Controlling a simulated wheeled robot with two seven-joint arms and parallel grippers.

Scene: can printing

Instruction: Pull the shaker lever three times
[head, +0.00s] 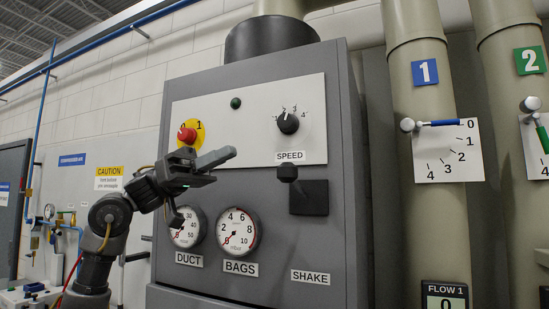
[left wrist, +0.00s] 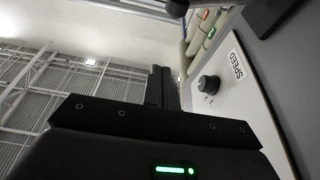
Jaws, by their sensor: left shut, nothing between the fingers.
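The shaker lever (head: 288,174) has a black knob and sticks out at a dark plate (head: 309,198) on the grey cabinet, above the SHAKE label (head: 311,277). Its knob is raised, near the plate's top left corner. My left gripper (head: 228,153) is shut and empty, in front of the cabinet and left of the lever, apart from it in the picture. In the left wrist view, its closed fingers (left wrist: 163,86) point up the picture, and a dark rounded end, probably the lever knob (left wrist: 176,7), shows at the top edge. My right gripper is not in view.
The red emergency button (head: 187,135) is just behind my left gripper. The SPEED dial (head: 288,123) is above the lever. The DUCT gauge (head: 188,228) and BAGS gauge (head: 238,233) are below. Pipe 1 (head: 411,32) stands right of the cabinet.

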